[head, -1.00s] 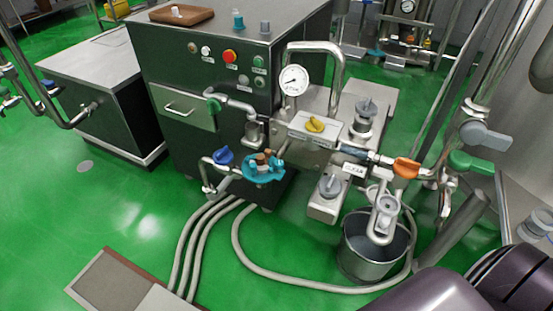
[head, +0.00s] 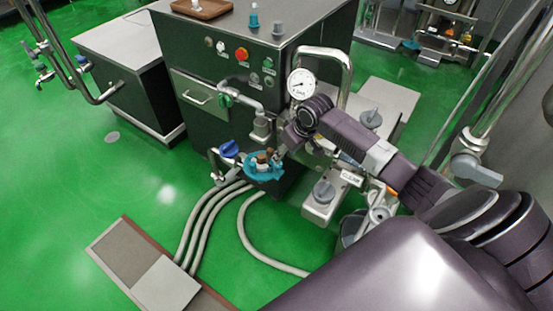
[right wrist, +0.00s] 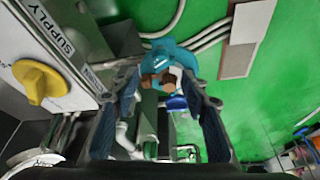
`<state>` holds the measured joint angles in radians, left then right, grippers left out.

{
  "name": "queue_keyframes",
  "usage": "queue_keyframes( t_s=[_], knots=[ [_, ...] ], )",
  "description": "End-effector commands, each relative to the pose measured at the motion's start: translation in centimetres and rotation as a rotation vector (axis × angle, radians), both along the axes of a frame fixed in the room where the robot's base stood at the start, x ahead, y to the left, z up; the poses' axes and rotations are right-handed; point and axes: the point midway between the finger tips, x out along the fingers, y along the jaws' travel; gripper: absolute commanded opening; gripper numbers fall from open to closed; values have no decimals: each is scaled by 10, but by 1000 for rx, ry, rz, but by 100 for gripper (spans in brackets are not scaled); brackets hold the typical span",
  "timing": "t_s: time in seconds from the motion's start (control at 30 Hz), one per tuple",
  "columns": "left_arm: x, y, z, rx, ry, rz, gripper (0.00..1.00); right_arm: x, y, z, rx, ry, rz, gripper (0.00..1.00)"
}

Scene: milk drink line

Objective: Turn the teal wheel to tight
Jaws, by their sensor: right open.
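The teal wheel (head: 263,174) sits low at the front of the dark cabinet, below the gauge. In the right wrist view the teal wheel (right wrist: 178,52) lies ahead, with brown and pale parts at its centre. My right gripper (head: 281,151) reaches in from the right, just above and behind the wheel. In the right wrist view its blue-grey fingers (right wrist: 163,88) are apart, with the wheel just past their tips. Whether they touch it is hard to tell. My left gripper is not in view.
A blue valve handle (head: 229,149) is left of the wheel, and a green one (head: 225,100) is above. A pressure gauge (head: 301,84) stands close to my right arm. A yellow knob (right wrist: 40,81) shows in the right wrist view. Hoses (head: 205,222) cross the floor.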

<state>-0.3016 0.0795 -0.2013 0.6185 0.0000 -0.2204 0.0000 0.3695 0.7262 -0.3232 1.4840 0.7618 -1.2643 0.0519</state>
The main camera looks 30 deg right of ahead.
Motion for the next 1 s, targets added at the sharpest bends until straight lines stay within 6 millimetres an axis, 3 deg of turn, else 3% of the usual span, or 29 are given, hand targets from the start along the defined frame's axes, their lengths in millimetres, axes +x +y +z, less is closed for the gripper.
queue_keyframes(
  t_s=[0.53,1.0],
  knots=[
    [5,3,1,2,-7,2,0,25,4,-62,1,0,-1,41],
    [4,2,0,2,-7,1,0,28,5,-71,0,-1,0,40]
  ],
)
